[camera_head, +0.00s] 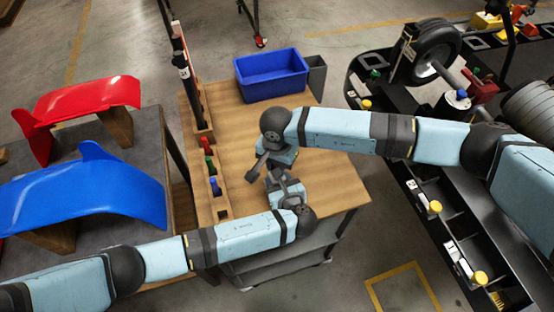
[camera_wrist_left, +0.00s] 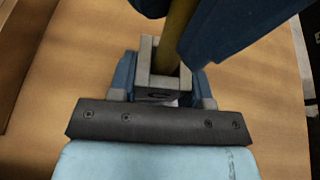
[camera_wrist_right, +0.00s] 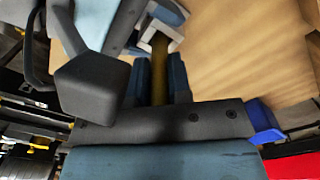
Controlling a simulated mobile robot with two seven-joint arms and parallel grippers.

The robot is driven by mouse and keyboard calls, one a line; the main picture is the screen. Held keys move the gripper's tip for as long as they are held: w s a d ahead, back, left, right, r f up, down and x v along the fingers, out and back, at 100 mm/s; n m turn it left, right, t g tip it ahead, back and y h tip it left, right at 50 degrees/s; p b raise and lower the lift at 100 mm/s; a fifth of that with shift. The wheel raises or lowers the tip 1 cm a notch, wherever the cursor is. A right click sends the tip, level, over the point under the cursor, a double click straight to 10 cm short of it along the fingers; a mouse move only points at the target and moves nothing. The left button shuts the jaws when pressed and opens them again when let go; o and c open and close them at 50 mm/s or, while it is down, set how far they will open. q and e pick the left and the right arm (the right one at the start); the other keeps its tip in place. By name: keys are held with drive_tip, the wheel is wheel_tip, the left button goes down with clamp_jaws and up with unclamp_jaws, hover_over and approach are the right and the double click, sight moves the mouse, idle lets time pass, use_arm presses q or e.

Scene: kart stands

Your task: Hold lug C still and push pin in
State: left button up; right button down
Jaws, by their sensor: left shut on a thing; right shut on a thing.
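A grey metal U-shaped lug (camera_wrist_left: 145,68) sits between the blue fingers of my left gripper (camera_wrist_left: 162,88), which is shut on it. The lug's letter is not readable. My right gripper (camera_wrist_right: 160,82) is shut on a brass-coloured pin (camera_wrist_right: 158,62). The pin also shows in the left wrist view (camera_wrist_left: 176,32), its end reaching the lug's opening; how deep it sits is hidden. The lug also shows in the right wrist view (camera_wrist_right: 170,14), just beyond the pin. In the head view the two grippers meet over the wooden bench (camera_head: 330,170), largely hiding both parts.
A blue bin (camera_head: 270,75) and a dark grey container (camera_head: 317,75) stand at the bench's back. A wooden rack (camera_head: 222,205) with red, green and blue-topped items lines its left edge. A kart frame (camera_head: 400,120) is at right, a table with red and blue panels (camera_head: 80,195) at left.

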drive_tip(key=shift+f, duration=1.05)
drive_tip(key=c, duration=1)
unclamp_jaws()
wheel_tip(320, 180, up, 12)
drive_tip(key=shift+f, duration=0.1)
use_arm(q)
drive_tip(key=o, duration=1.2)
